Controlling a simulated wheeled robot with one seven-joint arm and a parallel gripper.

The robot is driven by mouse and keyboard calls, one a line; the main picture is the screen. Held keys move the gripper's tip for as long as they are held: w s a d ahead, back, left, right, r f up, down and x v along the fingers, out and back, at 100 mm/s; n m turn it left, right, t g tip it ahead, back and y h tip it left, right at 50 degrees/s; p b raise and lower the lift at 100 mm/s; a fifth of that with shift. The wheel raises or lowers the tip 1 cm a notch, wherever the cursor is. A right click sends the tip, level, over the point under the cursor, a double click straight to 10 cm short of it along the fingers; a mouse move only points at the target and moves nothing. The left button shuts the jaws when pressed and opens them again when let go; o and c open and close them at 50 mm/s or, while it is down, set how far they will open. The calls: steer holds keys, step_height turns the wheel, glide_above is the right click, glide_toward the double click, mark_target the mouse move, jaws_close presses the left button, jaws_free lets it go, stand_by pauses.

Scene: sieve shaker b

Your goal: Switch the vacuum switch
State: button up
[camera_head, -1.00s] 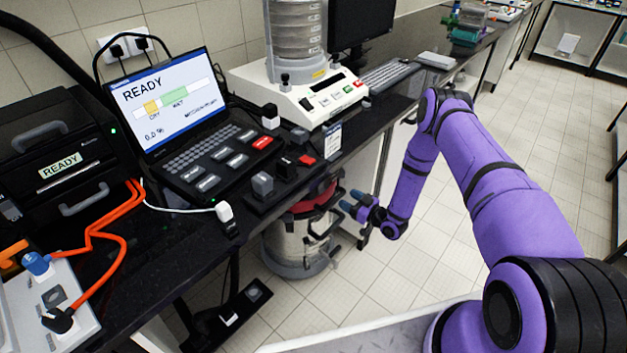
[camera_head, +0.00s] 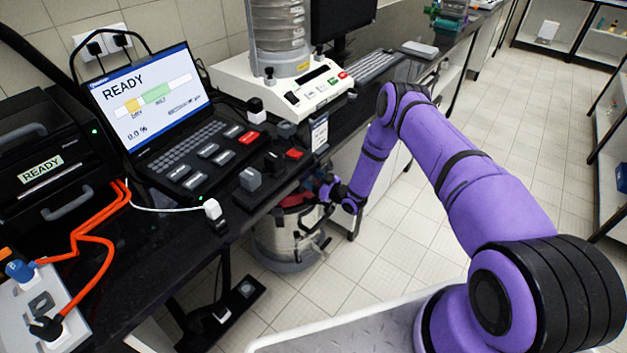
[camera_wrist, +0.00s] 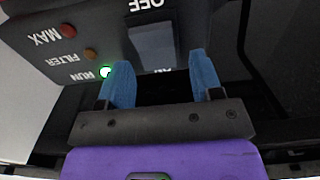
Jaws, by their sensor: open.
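The vacuum (camera_head: 285,242), a steel drum with a red and black top, stands on the floor below the bench edge. In the wrist view a dark control panel (camera_wrist: 82,32) carries the labels MAX, FILTER, RUN and OFF. The RUN light (camera_wrist: 106,72) is lit white-green. The grey rocker switch (camera_wrist: 153,45) sits beside the OFF label, partly between my fingers in the picture. My gripper (camera_wrist: 160,62) is open with nothing held, its blue fingertips close to the panel; contact cannot be told. In the head view my gripper (camera_head: 326,188) is beside the vacuum's top.
The black bench (camera_head: 150,260) overhangs next to the vacuum. It bears a laptop (camera_head: 150,110) reading READY, a sieve shaker (camera_head: 285,85) and a block with a red button (camera_head: 294,154). A black floor pedal unit (camera_head: 235,300) lies left of the vacuum. Open tiled floor (camera_head: 405,225) is at the right.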

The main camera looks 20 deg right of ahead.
steer(key=shift+c, duration=0.4)
steer(key=c, duration=0.9)
steer(key=shift+o, duration=0.2)
steer(key=shift+s+f+t+y, duration=0.1)
steer(key=shift+f+t+y, duration=0.15)
steer(key=shift+t+y, duration=0.35)
steer(key=shift+d+t+y, duration=0.1)
steer(key=shift+t+y, duration=0.2)
steer(key=shift+t, duration=0.4)
steer(key=o, duration=0.9)
steer(key=shift+o, duration=0.2)
steer(key=shift+s+f, duration=0.1)
steer(key=shift+s, duration=0.05)
steer(key=v, duration=1)
steer(key=shift+s+d, duration=0.2)
steer(key=shift+d, duration=0.05)
